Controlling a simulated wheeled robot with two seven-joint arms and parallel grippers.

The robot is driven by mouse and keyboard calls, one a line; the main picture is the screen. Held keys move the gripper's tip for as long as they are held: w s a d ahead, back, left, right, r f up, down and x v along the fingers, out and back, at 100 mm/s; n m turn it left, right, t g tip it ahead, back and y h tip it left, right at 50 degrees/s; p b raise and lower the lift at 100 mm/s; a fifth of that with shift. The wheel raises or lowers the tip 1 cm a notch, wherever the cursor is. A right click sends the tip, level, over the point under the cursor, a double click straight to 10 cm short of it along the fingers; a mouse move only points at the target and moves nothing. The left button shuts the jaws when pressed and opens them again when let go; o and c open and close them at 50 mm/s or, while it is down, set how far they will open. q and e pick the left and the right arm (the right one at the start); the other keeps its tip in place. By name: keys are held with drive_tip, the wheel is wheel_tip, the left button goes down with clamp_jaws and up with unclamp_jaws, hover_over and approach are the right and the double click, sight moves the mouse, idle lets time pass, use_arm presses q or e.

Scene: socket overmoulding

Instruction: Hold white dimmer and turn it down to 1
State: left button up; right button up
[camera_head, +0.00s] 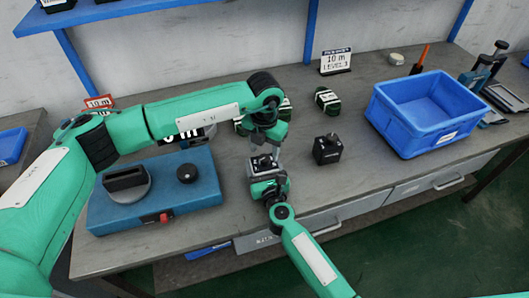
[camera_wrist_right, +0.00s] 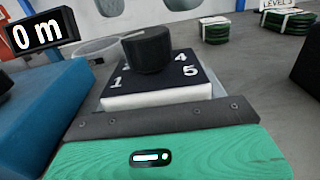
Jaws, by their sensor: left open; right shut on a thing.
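The white dimmer (camera_wrist_right: 160,92) has a white body, a black top face with the numbers 1, 4 and 5 showing, and a round black knob (camera_wrist_right: 147,50). No pointer on the knob can be made out. In the head view the dimmer (camera_head: 262,164) sits at my right gripper (camera_head: 265,173), which is shut on it. My left gripper (camera_head: 266,146) is open and points down just above the dimmer. I cannot tell if its fingers touch the knob. They do not show in the right wrist view.
A blue machine (camera_head: 200,200) with a black knob and red switch stands left. A black dimmer (camera_head: 327,149) stands right of my grippers. A blue crate (camera_head: 385,125) is farther right. Green coils (camera_head: 326,98) and a level sign (camera_head: 335,62) are behind. A display (camera_wrist_right: 40,33) reads 0 m.

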sight(265, 157)
use_arm(q)
wheel_tip(265, 157, up, 10)
drive_tip(key=shift+f, duration=0.25)
use_arm(e)
drive_tip(key=o, duration=1.1)
